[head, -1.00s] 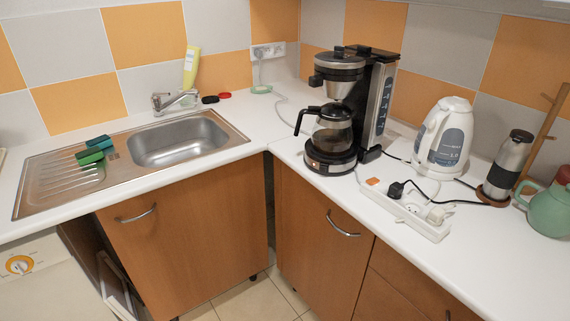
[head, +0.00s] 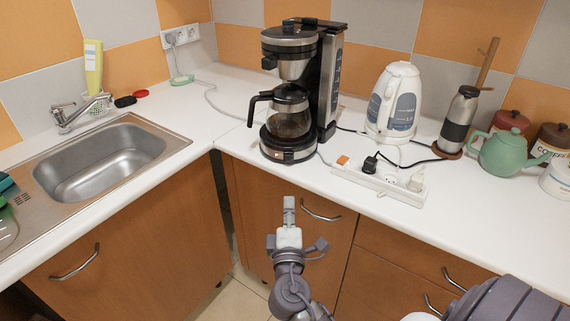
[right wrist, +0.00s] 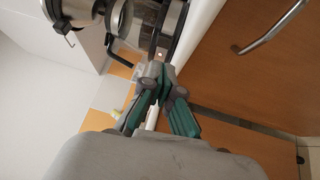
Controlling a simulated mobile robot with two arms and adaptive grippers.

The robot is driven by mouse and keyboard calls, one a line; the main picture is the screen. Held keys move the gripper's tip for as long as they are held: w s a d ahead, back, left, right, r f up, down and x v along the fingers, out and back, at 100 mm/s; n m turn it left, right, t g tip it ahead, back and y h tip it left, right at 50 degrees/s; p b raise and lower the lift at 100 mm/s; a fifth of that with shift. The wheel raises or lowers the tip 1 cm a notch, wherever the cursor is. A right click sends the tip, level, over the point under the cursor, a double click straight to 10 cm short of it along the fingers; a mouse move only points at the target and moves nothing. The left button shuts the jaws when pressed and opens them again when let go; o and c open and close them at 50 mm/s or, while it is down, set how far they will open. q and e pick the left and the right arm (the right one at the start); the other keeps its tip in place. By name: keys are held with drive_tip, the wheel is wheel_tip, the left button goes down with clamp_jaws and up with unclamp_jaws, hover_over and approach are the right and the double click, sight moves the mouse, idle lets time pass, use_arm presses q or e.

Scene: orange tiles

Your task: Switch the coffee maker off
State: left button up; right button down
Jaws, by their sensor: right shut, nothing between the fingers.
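The coffee maker (head: 326,80) is black and silver and stands upright on the counter near the corner, with its glass carafe (head: 290,112) on the base. A small lit spot, perhaps the switch (head: 288,155), shows on the front of the base; it also shows in the right wrist view (right wrist: 160,54). My right gripper (head: 289,204) is shut and empty, in front of the counter edge and lower in the picture than the base. In the right wrist view its fingertips (right wrist: 159,72) point towards the base, apparently without touching it. My left gripper is not in view.
A power strip (head: 385,180), a white kettle (head: 394,102), a steel flask (head: 459,120) and a green teapot (head: 502,154) stand to the right. The sink (head: 100,160) is at left. Cabinet handles (head: 321,211) stick out below the counter. Counter left of the coffee maker is mostly clear.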

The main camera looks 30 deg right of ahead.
sight(289, 156)
drive_tip(key=p+x, duration=0.3)
drive_tip(key=x, duration=1)
drive_tip(key=shift+w+a+r+p, duration=0.1)
drive_tip(key=shift+w+p, duration=0.1)
drive_tip(key=shift+p, duration=0.15)
drive_tip(key=shift+w+d, duration=0.25)
drive_tip(key=shift+w, duration=0.1)
drive_tip(key=shift+r+p, duration=0.15)
drive_tip(key=shift+p, duration=0.25)
drive_tip(key=p, duration=0.2)
drive_tip(key=r+g+p, duration=0.1)
drive_tip(key=p, duration=0.1)
drive_tip(key=shift+w+d+r+y+p, duration=0.2)
drive_tip(key=shift+y+p, duration=0.1)
drive_tip(key=shift+y, duration=0.1)
drive_tip(key=shift+w+f+b, duration=0.1)
drive_tip(key=shift+f+b, duration=0.25)
drive_tip(key=shift+f, duration=0.1)
